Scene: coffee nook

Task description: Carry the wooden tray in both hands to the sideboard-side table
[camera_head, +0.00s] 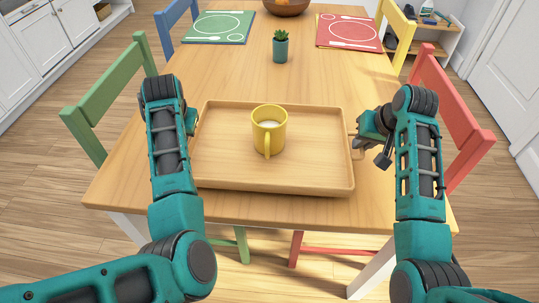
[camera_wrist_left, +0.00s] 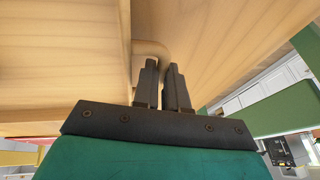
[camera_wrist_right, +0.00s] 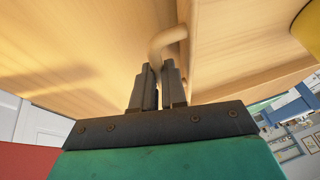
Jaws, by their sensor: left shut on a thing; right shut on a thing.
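The wooden tray (camera_head: 225,175) is at the near end of the wooden table, at the middle of the head view. A yellow mug (camera_head: 268,132) with pale liquid stands upright on it. My left gripper (camera_wrist_left: 163,85) is shut on the tray's left handle (camera_wrist_left: 152,49); in the head view my left arm mostly hides it. My right gripper (camera_head: 358,143) is at the tray's right side. In the right wrist view it is shut on the right handle (camera_wrist_right: 165,42). I cannot tell whether the tray touches the tabletop or hangs just above it.
The table (camera_head: 330,80) holds a small potted plant (camera_head: 280,46), a green placemat (camera_head: 218,27), a red placemat (camera_head: 349,32) and a bowl (camera_head: 286,6). Green (camera_head: 105,95), red (camera_head: 455,110), blue (camera_head: 172,18) and yellow (camera_head: 398,30) chairs flank it. A shelf (camera_head: 433,35) stands back right.

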